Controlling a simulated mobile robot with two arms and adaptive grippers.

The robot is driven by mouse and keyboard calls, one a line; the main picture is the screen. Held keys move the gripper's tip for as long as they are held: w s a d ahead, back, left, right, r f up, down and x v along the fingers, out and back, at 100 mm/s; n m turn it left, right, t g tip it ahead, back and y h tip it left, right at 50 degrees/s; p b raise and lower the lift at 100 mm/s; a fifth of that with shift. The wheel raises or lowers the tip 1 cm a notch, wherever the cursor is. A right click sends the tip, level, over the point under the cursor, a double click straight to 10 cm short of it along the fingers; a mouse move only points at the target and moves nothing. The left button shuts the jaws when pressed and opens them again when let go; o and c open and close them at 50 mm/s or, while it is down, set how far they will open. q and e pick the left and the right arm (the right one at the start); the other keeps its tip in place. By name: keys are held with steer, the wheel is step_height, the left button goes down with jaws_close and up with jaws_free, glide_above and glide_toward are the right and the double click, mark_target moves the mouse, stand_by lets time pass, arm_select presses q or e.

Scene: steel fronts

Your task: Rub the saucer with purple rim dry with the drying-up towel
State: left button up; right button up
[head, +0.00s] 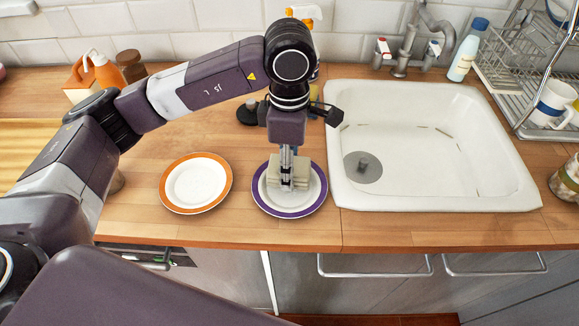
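The saucer with purple rim (262,202) lies on the wooden counter, left of the sink. My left gripper (287,183) points straight down over its middle. It is shut on the drying-up towel (299,170), a small pale, folded cloth. The towel is at the saucer's white centre and looks in touch with it; the gripper and towel hide part of that centre. My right gripper is not in view.
A saucer with orange rim (168,199) lies just to the left. The white sink (440,195) is close on the right, with a tap (408,50) behind it. A dish rack (505,78) with a mug (552,100) stands at the far right. Bottles stand along the wall.

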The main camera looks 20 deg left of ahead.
mark_target(290, 195)
arm_select(q)
steer(key=shift+s+d+f+b, duration=0.1)
steer(key=shift+s+d+b, duration=0.2)
steer(key=shift+s, duration=0.5)
steer(key=shift+s+d+f+b, duration=0.1)
steer(key=shift+s+d+b, duration=0.15)
steer(key=shift+s, duration=0.55)
steer(key=shift+s+f+b, duration=0.2)
steer(key=shift+b, duration=0.25)
steer(key=shift+f, duration=0.1)
steer(key=shift+w+a+b, duration=0.25)
steer(key=shift+w+b, duration=0.45)
steer(key=shift+w, duration=0.15)
steer(key=shift+w+r+p, duration=0.25)
steer(key=shift+r+p, duration=0.4)
steer(key=shift+r, duration=0.4)
steer(key=shift+r+p, duration=1.6)
steer(key=shift+r, duration=1.7)
